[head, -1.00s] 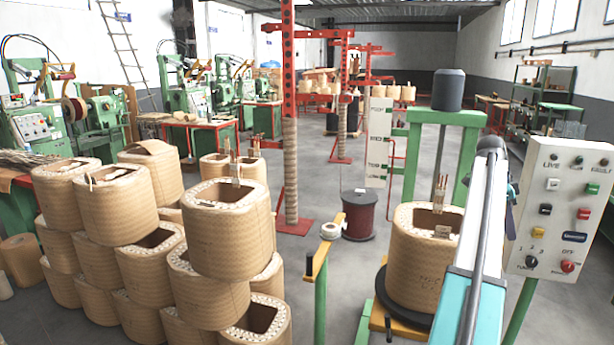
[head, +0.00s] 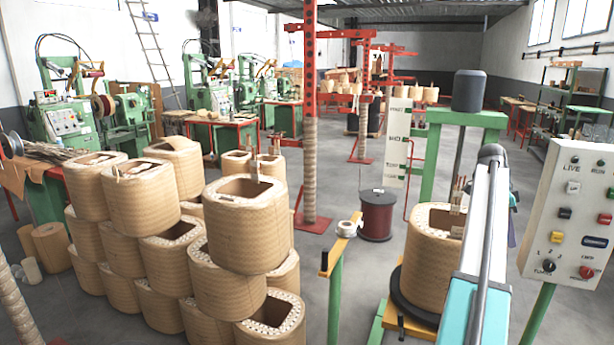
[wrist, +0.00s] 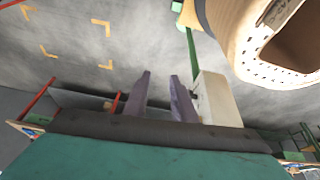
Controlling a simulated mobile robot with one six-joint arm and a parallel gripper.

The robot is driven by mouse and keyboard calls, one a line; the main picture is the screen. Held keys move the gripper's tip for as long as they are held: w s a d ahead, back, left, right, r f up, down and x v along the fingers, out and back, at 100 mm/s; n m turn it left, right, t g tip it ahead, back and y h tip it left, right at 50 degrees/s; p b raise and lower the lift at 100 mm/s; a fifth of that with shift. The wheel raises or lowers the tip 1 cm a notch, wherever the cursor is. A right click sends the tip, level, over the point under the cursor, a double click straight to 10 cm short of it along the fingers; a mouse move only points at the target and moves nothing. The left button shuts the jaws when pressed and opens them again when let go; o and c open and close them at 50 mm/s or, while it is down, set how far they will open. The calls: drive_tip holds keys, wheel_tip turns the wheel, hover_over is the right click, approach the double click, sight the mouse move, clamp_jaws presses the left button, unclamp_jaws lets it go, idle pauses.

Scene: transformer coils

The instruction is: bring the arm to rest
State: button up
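My gripper (wrist: 160,76) shows in the wrist view as two purple-grey fingers standing apart with nothing between them, so it is open and empty. Its fingers point over bare grey floor. A large tan coil (wrist: 250,45) fills the upper right of the wrist view, apart from the fingers.
Stacked tan coils (head: 240,225) stand at left. A control panel (head: 570,215) is close to the arm's right. A green frame (head: 428,160) and dark red spool (head: 377,215) stand behind. A pale box (wrist: 215,98) appears beside the right finger. Yellow marks (wrist: 100,22) lie on open floor.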

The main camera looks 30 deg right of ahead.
drive_tip(key=w+a+f+n+g+y, duration=0.1)
drive_tip(key=w+a+f+n, duration=0.1)
drive_tip(key=w+a+f, duration=0.7)
drive_tip(key=w+a+f+n, duration=0.2)
drive_tip(key=w+a+f, duration=0.5)
drive_tip(key=f, duration=0.5)
drive_tip(key=w+a+f+n+g, duration=0.1)
drive_tip(key=w+a+f+n, duration=0.1)
drive_tip(key=a+f, duration=0.8)
drive_tip(key=w+a+f+n, duration=0.1)
drive_tip(key=a+f+n, duration=0.1)
drive_tip(key=a+f, duration=0.75)
drive_tip(key=s+a+f+n, duration=0.25)
drive_tip(key=a+f, duration=0.25)
drive_tip(key=a, duration=0.3)
drive_tip(key=s+a+f+n+g, duration=0.1)
drive_tip(key=s+a+f+n, duration=0.1)
drive_tip(key=s+a+f, duration=0.4)
drive_tip(key=s+a+f+n, duration=0.15)
drive_tip(key=a+f, duration=0.25)
drive_tip(key=a, duration=0.5)
drive_tip(key=s+a+f+n+y, duration=0.1)
drive_tip(key=s+a+f+n, duration=0.2)
drive_tip(key=s+a+n, duration=0.3)
drive_tip(key=s+a+f+n, duration=0.4)
drive_tip(key=s+a+n, duration=0.3)
drive_tip(key=s, duration=0.7)
drive_tip(key=shift+a+t+y, duration=0.3)
drive_tip(key=shift+a+y, duration=0.1)
drive_tip(key=shift+a, duration=0.7)
